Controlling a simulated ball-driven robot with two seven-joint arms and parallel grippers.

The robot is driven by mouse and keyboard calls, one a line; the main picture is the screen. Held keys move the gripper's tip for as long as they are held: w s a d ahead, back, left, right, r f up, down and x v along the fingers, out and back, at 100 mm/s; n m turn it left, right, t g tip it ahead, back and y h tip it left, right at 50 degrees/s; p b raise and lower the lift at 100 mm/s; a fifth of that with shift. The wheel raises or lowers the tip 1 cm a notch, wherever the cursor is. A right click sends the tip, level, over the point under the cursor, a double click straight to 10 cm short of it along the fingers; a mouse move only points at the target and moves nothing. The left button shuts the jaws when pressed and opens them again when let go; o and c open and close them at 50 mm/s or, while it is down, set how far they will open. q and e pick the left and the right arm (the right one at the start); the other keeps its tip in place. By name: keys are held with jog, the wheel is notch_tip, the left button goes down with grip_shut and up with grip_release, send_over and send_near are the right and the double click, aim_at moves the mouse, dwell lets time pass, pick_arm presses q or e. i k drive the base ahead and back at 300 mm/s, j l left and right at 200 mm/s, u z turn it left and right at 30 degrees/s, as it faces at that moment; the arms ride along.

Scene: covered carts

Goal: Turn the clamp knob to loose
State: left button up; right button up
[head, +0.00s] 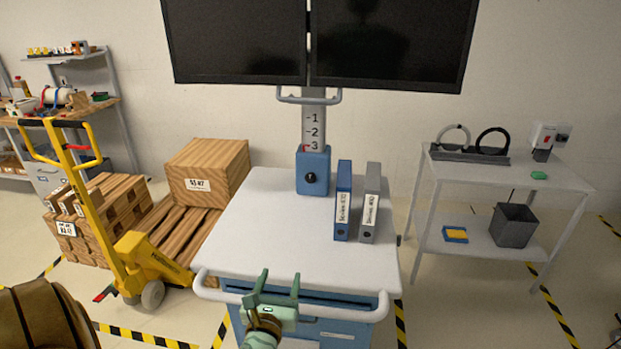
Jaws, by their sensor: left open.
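The black clamp knob (311,178) sits on the front of a blue clamp block (313,160) around the column (313,115) at the back of the white-topped cart (270,215). The column carries marks 1, 2 and 3, with a small red pointer near the 3. The knob's turn position is too small to read. My green left gripper (275,280) is open and empty at the cart's front edge, well in front of the knob and apart from it. My right gripper is not in view.
A blue binder (343,200) and a grey binder (370,203) stand right of the clamp. Two dark monitors (310,40) hang above. A rail (290,309) runs along the cart front. A yellow pallet truck (130,255) stands left, a side table (510,172) right. The cart top's left half is clear.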

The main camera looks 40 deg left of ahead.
aim_at(310, 177)
jog(key=i+j, duration=0.65)
jog(key=i, duration=0.15)
